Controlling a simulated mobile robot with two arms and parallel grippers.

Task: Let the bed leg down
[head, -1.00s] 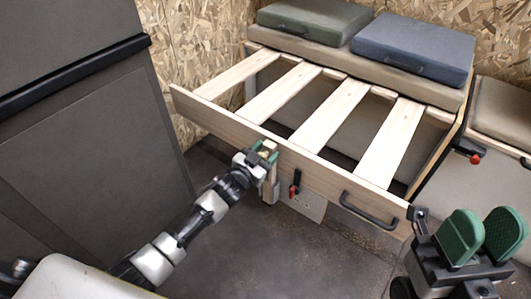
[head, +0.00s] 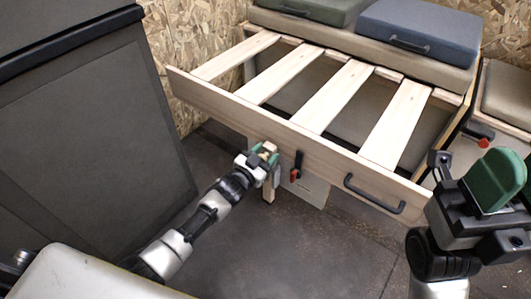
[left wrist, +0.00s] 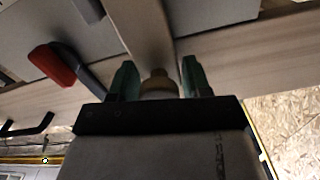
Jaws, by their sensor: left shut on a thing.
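The pull-out bed frame has a light wooden front board (head: 225,112). The bed leg (head: 268,190), a short pale wooden post, points down in front of that board, its lower end above the dark floor. My left gripper (head: 264,156) is at the leg's upper part. Its green fingers are shut on a round brownish knob (left wrist: 158,86) at the leg, and the leg (left wrist: 143,30) runs away beyond it in the left wrist view. The fingers hide part of the knob. My right gripper (head: 508,182) is open and empty at the right edge, partly cut off.
A red-tipped lever (head: 296,168) and a black handle (head: 374,196) are on the front board, right of the leg. Slats (head: 315,95) span the frame, with cushions (head: 418,32) behind. A tall grey panel (head: 85,130) stands left. The floor (head: 300,245) in front is clear.

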